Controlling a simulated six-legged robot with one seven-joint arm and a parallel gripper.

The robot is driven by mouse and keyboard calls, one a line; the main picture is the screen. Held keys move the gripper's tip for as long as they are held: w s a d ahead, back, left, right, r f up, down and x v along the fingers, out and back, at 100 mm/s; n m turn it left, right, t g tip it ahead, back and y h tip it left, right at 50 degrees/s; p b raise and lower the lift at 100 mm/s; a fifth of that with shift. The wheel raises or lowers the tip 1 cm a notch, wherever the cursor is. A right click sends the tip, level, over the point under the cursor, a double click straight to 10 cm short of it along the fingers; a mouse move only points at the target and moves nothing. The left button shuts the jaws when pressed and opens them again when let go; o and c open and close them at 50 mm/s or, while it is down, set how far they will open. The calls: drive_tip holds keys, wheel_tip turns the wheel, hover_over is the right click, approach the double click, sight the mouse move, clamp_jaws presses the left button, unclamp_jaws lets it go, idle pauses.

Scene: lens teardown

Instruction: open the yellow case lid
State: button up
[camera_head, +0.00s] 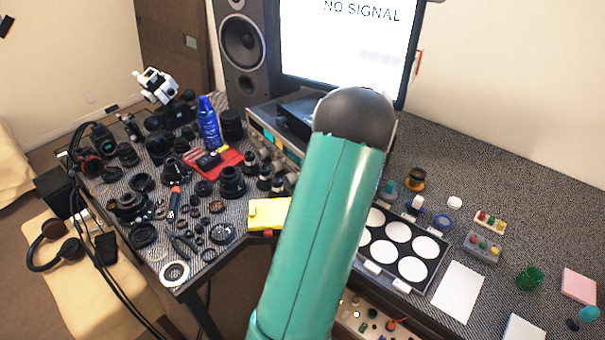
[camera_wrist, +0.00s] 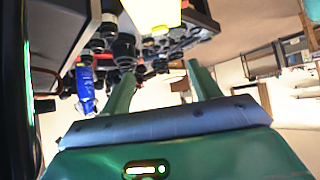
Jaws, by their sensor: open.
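The yellow case (camera_head: 266,215) lies near the front edge of the desk, left of my arm. Its lid looks shut, though my green arm may hide its right end. In the wrist view, which is turned over, the yellow case (camera_wrist: 152,12) shows at the top edge, partly cut off. My gripper (camera_wrist: 161,78) is open, with its two green fingers spread and nothing between them. The fingers point toward the desk edge and are apart from the case. In the head view my gripper is hidden behind my arm.
Lens parts crowd the desk left of the case, with a blue bottle (camera_head: 208,122) and a red tray (camera_head: 212,162) behind. A tray with white discs (camera_head: 440,268) lies right of my arm. A monitor (camera_head: 345,45) and a speaker (camera_head: 243,50) stand at the back.

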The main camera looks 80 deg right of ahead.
drive_tip(key=v, duration=1)
